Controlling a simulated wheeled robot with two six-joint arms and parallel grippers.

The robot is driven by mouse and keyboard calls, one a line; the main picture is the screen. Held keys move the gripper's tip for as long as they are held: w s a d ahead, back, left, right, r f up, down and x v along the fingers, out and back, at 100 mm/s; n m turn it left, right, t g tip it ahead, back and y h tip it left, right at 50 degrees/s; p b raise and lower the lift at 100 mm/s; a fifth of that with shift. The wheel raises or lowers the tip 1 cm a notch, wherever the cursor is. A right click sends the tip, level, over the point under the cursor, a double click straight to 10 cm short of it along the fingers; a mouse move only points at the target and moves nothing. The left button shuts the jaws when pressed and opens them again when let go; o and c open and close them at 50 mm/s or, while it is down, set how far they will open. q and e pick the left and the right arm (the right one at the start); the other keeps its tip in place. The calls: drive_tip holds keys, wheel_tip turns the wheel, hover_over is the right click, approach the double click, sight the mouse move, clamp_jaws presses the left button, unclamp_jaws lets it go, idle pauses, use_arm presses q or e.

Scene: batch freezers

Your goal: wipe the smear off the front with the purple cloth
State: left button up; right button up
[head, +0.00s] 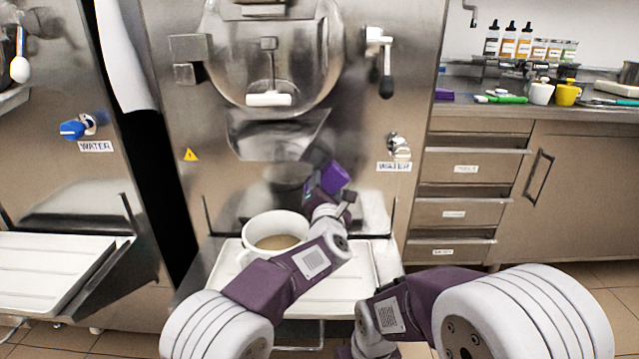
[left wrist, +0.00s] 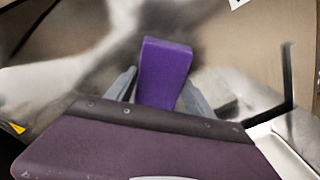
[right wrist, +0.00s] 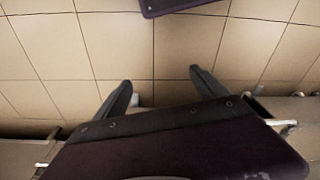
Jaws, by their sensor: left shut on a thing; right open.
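The purple cloth (head: 334,177) is a folded block held up against or close to the freezer's steel front (head: 365,215), below the spout. My left gripper (head: 322,192) is shut on it. In the left wrist view the cloth (left wrist: 165,72) stands out between the two fingers (left wrist: 158,92), with the steel front behind it. I cannot tell whether it touches the front. A pale, blurry patch shows on the steel there; I cannot tell smear from reflection. My right gripper (right wrist: 161,92) is open and empty, low over the tiled floor in the right wrist view.
A white bowl (head: 246,228) with tan contents stands on the white tray (head: 345,290) under the spout, close by my left arm. A black-handled lever (head: 386,80) and a water tap (head: 398,148) stick out at right. A counter (head: 600,112) with bottles and cups is further right.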

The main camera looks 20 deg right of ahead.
use_arm(q)
drive_tip(key=shift+s+d+r+p, duration=0.15)
drive_tip(key=shift+d+p, duration=0.1)
drive_tip(key=shift+d, duration=0.2)
drive_tip(key=shift+s+d+p, duration=0.1)
drive_tip(key=shift+d+p, duration=0.1)
drive_tip(key=shift+d, duration=0.2)
use_arm(e)
drive_tip(key=shift+r, duration=0.65)
use_arm(q)
drive_tip(key=shift+w, duration=0.1)
drive_tip(key=shift+a+f+b, duration=0.15)
drive_tip(key=shift+f+b, duration=0.1)
drive_tip(key=shift+b, duration=0.25)
drive_tip(key=a+b, duration=0.1)
drive_tip(key=w+a+b, duration=0.1)
drive_tip(key=a+b, duration=0.1)
drive_tip(key=shift+a+r, duration=0.15)
drive_tip(key=shift+a, duration=0.1)
use_arm(e)
wheel_tip(320, 180, down, 4)
drive_tip(key=shift+r, duration=0.1)
